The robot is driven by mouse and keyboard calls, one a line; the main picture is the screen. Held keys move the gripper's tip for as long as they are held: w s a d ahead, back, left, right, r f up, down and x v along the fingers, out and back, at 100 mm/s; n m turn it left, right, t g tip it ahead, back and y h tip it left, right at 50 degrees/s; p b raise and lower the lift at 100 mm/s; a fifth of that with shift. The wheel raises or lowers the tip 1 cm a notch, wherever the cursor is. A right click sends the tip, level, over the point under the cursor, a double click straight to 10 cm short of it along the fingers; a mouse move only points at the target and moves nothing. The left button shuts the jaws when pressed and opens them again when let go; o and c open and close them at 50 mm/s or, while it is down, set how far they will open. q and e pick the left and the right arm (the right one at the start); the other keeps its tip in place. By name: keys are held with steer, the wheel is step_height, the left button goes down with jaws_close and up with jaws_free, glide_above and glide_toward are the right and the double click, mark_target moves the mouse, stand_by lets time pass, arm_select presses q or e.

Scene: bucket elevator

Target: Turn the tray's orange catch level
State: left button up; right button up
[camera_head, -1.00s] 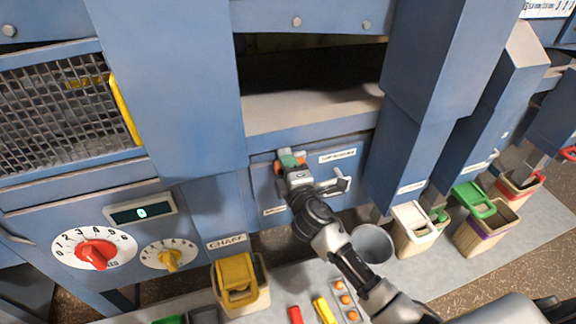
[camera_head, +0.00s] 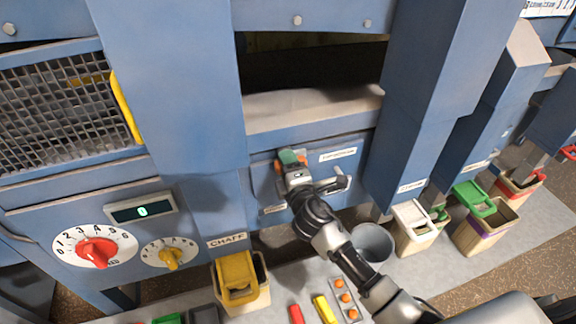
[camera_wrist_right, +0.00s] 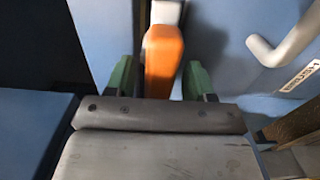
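The orange catch (camera_wrist_right: 163,60) stands between the two green fingers of my right gripper (camera_wrist_right: 161,80) in the right wrist view, its near end close to the palm. Narrow gaps show on both sides of it, so the fingers look open around it rather than closed on it. In the head view my right gripper (camera_head: 292,161) is at the upper left of the blue tray front (camera_head: 322,167), and it partly hides the catch. My left gripper is not in view.
A pale tray handle (camera_head: 341,180) sticks out right of my gripper; it also shows in the wrist view (camera_wrist_right: 290,38). Below are a grey bucket (camera_head: 373,243), a yellow-lidded bin (camera_head: 238,280) and a white-lidded bin (camera_head: 413,228). A blue post (camera_head: 410,130) stands to the right.

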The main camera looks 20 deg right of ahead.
steer(key=shift+s, duration=0.1)
steer(key=s+b, duration=0.2)
steer(key=s, duration=0.8)
steer(key=shift+s+d, duration=0.2)
steer(key=shift+s, duration=0.1)
